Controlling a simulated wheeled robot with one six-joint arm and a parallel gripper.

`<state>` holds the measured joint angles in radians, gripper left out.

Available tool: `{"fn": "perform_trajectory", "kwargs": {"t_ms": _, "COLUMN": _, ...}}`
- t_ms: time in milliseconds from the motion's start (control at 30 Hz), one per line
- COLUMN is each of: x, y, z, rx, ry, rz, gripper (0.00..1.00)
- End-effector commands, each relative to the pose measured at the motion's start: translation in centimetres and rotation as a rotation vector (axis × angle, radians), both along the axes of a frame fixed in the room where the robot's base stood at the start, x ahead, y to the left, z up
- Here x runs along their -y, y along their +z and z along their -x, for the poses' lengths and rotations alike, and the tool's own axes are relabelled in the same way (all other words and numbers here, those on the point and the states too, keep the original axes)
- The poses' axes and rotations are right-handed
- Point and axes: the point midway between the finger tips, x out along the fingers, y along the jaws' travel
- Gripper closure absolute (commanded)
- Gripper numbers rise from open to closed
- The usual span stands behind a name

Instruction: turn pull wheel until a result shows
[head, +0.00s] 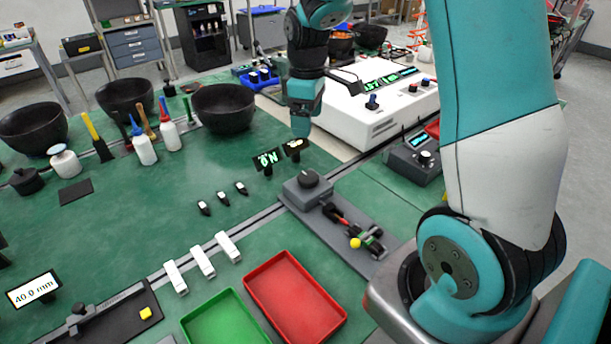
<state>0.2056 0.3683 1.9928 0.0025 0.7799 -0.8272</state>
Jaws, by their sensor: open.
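A grey pull rig (345,232) stands on the green bench, right of centre. It has a block with a dark round knob (308,178) at its far end and red and black clamp parts in the middle. A dark wheel (371,238) with a yellow ball handle (355,243) is at its near end. Behind it a small black display (268,159) shows green characters with an N, and a second small display (293,147) shows amber marks too small to read. My gripper (301,130) hangs above the bench behind the rig, apart from the wheel. Its jaws are small and hard to make out.
A red tray (295,298) and a green tray (228,322) lie in front. White connectors (203,262), small black-and-white parts (222,197), black bowls (224,108) and bottles (144,145) are left. A white instrument (375,110) stands behind. My arm covers the right side.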

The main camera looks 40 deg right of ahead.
Motion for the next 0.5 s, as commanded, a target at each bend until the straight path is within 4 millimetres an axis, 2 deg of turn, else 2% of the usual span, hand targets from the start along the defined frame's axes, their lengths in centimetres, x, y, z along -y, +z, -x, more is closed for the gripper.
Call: {"fn": "perform_trajectory", "kwargs": {"t_ms": 500, "x": -0.4, "y": -11.5, "z": 0.1, "rx": -0.006, "ry": 0.004, "rz": -0.003, "gripper": 0.18}}
